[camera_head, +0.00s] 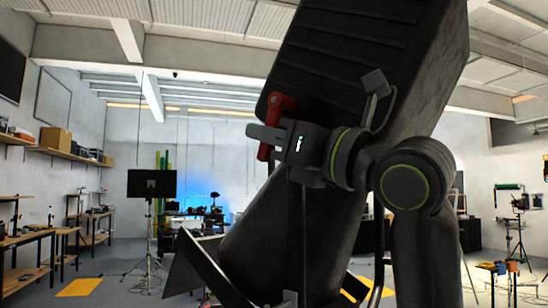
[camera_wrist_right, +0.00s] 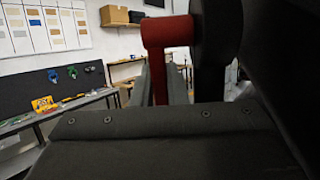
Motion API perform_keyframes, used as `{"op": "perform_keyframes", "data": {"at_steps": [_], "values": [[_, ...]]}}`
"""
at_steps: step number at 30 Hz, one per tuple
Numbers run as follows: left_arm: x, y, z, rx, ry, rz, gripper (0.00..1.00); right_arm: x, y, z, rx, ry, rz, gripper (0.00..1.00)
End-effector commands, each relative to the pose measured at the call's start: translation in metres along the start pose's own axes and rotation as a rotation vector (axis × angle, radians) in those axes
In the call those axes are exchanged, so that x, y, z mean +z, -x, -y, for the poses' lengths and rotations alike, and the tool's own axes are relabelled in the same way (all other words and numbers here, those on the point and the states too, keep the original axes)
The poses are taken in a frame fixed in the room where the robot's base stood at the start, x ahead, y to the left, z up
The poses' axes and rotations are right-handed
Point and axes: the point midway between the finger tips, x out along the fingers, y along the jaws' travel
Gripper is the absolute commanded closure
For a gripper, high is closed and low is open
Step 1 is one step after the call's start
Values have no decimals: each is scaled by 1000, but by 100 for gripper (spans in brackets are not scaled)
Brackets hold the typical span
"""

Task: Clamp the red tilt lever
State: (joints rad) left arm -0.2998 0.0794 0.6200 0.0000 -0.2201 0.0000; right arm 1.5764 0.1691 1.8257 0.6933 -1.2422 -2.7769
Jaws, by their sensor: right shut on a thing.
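The red tilt lever (camera_head: 280,102) is on the side of a large black ribbed camera rig (camera_head: 335,50) in the head view. Its rounded head is at the top and its thin arm runs down to a lower tip. My right gripper (camera_head: 264,134) reaches in from the right, with its grey fingers shut across the lever's arm. In the right wrist view, the lever (camera_wrist_right: 168,32) stands close ahead, its shaft between my two grey fingers (camera_wrist_right: 160,85). The fingers hide part of the lever. My left gripper is not in view.
The black rig and its thick column (camera_head: 280,235) fill the middle, close to my right arm. A monitor on a stand (camera_head: 152,184) and workbenches (camera_head: 28,240) stand farther back at left. A small tool table (camera_head: 498,267) is at far right. Open floor lies at lower left.

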Motion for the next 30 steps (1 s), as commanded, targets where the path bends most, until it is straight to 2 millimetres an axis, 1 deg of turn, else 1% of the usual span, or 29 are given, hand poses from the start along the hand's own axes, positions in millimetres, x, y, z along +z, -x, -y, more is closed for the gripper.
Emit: {"op": "perform_keyframes", "data": {"at_steps": [1,3,13,14,15,16,27,30], "values": [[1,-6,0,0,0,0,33,-3,0,0,-1,0,19,100],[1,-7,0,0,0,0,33,-1,-1,0,-1,1,38,100],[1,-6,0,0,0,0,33,1,-2,0,-1,2,47,100],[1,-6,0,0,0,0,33,1,-2,0,-1,2,47,85],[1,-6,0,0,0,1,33,1,-2,0,-1,2,47,80],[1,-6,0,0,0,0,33,1,-2,0,-1,2,46,78],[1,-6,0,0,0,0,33,0,-2,0,-1,1,45,78],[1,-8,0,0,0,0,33,0,2,1,-1,2,45,78]]}}
